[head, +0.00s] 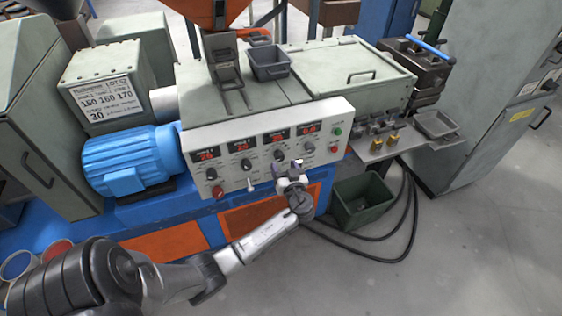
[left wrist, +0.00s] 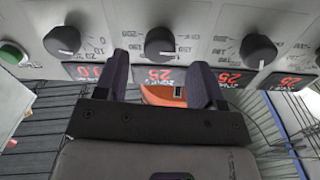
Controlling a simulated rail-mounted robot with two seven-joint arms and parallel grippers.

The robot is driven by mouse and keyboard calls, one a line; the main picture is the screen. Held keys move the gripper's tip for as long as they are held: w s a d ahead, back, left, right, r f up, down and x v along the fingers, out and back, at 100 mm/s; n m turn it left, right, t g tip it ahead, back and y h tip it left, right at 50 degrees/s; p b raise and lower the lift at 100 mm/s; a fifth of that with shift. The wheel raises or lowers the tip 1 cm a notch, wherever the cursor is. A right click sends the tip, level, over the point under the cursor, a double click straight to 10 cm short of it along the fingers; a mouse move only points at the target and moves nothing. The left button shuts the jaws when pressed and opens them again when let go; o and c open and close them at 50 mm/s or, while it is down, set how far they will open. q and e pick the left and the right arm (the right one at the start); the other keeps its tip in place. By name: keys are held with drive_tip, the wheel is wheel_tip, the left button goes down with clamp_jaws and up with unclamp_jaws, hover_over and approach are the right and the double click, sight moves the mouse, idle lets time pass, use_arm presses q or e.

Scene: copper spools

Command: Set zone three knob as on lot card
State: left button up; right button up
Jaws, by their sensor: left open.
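The control panel (head: 265,150) has a row of black knobs under red displays. The zone three knob (head: 279,155) is third from the left; in the left wrist view (left wrist: 160,45) it is near the top middle, over a display reading about 25. My left gripper (head: 287,168) is just in front of and below this knob. In the left wrist view its two fingers (left wrist: 160,65) are apart, with nothing between them, and point toward the knob without visibly gripping it. The lot card (head: 105,95) on the grey box reads 150 160 170 and 30. My right gripper is out of view.
Neighbouring knobs (head: 309,148) (head: 246,163) sit close on both sides. A green button (head: 338,131) and a red one are at the panel's right end. A green bin (head: 362,200) stands on the floor.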

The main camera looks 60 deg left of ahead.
sight(280, 159)
use_arm(q)
drive_tip(key=shift+x, duration=1.75)
drive_tip(key=shift+c, duration=0.4)
drive_tip(key=c, duration=0.8)
drive_tip(key=shift+c, duration=0.2)
